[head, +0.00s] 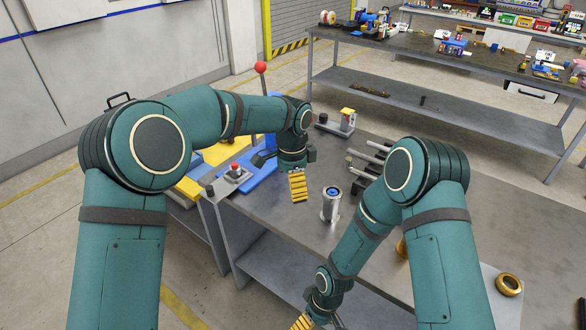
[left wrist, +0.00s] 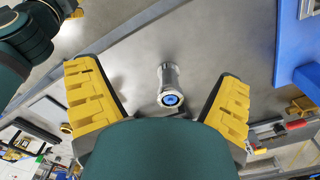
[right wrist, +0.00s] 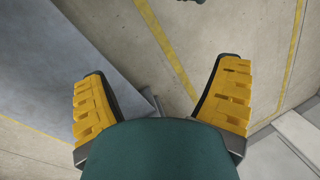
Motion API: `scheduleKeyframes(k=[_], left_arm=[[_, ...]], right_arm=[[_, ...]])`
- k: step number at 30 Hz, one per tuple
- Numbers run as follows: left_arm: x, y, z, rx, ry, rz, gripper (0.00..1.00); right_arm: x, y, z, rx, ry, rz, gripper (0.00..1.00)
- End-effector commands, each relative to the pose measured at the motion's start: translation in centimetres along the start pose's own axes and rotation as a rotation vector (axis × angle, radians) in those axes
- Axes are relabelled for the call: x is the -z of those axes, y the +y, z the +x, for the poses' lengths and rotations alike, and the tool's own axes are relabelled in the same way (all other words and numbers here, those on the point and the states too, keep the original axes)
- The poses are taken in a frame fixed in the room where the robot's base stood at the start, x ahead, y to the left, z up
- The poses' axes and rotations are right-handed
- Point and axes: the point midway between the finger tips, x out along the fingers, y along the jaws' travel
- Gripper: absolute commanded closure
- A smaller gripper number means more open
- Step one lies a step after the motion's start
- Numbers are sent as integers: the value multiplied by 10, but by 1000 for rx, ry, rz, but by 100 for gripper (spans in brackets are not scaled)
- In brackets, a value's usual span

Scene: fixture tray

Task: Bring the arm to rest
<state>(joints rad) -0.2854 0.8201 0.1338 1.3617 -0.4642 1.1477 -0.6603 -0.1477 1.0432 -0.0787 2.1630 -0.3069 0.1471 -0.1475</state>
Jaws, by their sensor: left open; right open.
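My left gripper (head: 298,186) hangs over the metal table, just left of an upright silver cylinder with a blue centre (head: 331,204). In the left wrist view its yellow fingers (left wrist: 160,105) are spread wide with nothing held, and the silver cylinder (left wrist: 169,85) shows beyond the gap between them. My right gripper (head: 315,323) is low at the bottom of the head view, in front of the table's near edge and partly cut off. In the right wrist view its fingers (right wrist: 162,100) are apart and empty, with floor beyond them.
The metal table (head: 440,225) carries a brass ring (head: 508,284) at right and a small fixture with a yellow top (head: 345,121) at the back. A cluttered bench (head: 400,50) is behind.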

Motion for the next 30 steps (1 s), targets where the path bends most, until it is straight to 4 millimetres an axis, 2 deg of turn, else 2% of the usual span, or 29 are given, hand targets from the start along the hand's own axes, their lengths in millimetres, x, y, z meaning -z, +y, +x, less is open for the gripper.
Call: scheduleKeyframes(k=[3, 12, 15, 17, 22, 26, 30], left_arm=[[0, 0, 0, 0, 0, 0, 7], [0, 0, 0, 0, 0, 0, 7], [-8, 10, 37, -35, 48, -77, 7], [-12, 15, 56, -51, 79, -126, 7], [-29, 40, 111, -108, 167, -303, 7], [-51, 70, 157, -163, 241, -510, 7], [-84, 111, 199, -211, 310, -795, 7]], right_arm=[[-11, 3, -18, 46, 152, 250, 12], [-43, 27, -60, 43, 415, 732, 12], [-38, 25, -57, 44, 407, 709, 12], [-38, 25, -57, 44, 406, 707, 12], [-38, 25, -57, 44, 405, 704, 12], [-38, 25, -57, 44, 405, 703, 12], [-38, 25, -57, 44, 404, 702, 12]])
